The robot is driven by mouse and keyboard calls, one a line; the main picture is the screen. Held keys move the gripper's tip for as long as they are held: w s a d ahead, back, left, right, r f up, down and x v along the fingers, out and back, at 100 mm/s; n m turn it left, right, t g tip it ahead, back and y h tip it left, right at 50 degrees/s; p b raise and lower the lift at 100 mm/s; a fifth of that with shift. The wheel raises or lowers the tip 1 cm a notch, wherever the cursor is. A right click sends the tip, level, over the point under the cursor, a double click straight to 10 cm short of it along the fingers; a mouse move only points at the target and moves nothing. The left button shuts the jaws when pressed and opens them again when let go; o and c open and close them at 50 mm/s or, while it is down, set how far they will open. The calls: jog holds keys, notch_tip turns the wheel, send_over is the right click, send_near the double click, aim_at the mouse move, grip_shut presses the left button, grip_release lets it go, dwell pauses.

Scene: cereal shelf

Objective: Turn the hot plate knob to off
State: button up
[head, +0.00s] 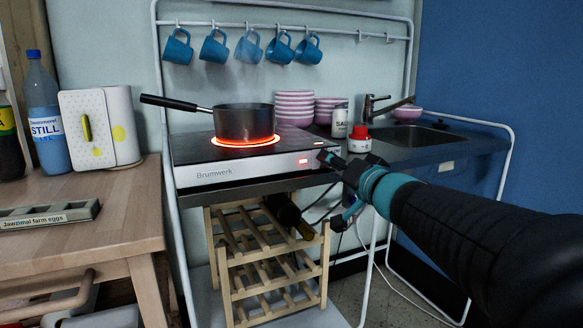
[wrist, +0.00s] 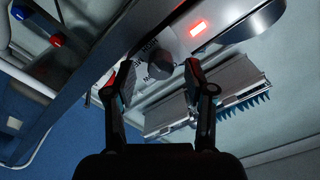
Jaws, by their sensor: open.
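The hot plate (head: 230,173) is a silver-fronted unit on the counter, with a ring glowing orange-red under a dark pot (head: 245,122). A red light (head: 303,161) is lit on its front and also shows in the wrist view (wrist: 198,29). The dark round knob (wrist: 159,67) appears between and just beyond my fingertips in the wrist view. My gripper (wrist: 160,82) is open, one finger on each side of the knob; I cannot tell whether they touch it. In the head view my gripper (head: 338,162) is at the front's right end and largely hides the knob.
The pot's long handle (head: 175,103) points left. A red-topped container (head: 359,139) and a white salt tin (head: 340,122) stand behind my gripper. A wooden rack (head: 265,260) with a dark bottle is below. Blue mugs (head: 215,47) hang above. The sink (head: 415,138) is to the right.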

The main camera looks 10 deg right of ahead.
jog(key=shift+w+a, duration=0.15)
jog(key=shift+w, duration=0.35)
